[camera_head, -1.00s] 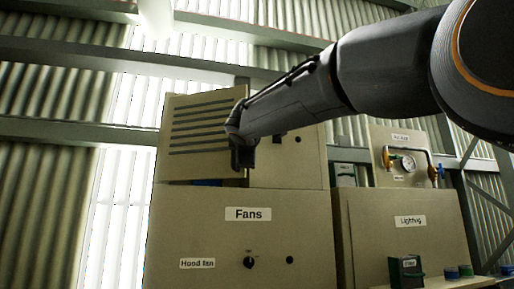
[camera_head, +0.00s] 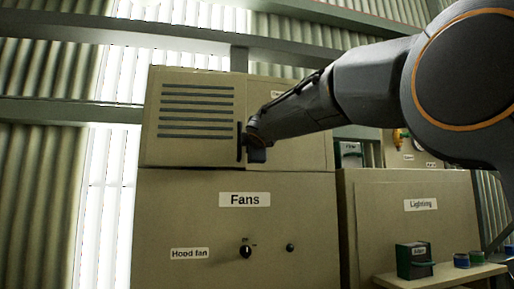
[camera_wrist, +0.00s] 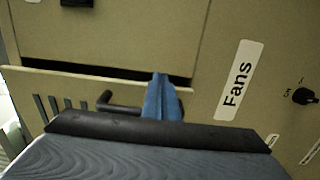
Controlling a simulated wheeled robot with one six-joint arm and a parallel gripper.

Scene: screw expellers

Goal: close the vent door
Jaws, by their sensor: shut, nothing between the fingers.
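The vent door (camera_head: 170,125) is a beige panel with dark horizontal slots at the upper left of the Fans cabinet. In the head view it looks nearly flush with the cabinet front. In the wrist view the door (camera_wrist: 75,92) shows a narrow dark gap between its edge and the neighbouring panel, so it looks slightly ajar. Its dark bar handle (camera_head: 239,142) is at the door's right edge; it also shows in the wrist view (camera_wrist: 118,107). My gripper (camera_head: 256,152) is beside the handle. Its blue fingers (camera_wrist: 161,98) are shut and empty; contact with the door is unclear.
The Fans cabinet (camera_head: 200,230) below carries a black Hood fan knob (camera_head: 246,252). At the right stand the Lighting cabinet (camera_head: 390,235) and a shelf (camera_head: 440,274) with a dark green box (camera_head: 414,260). My arm crosses the upper right.

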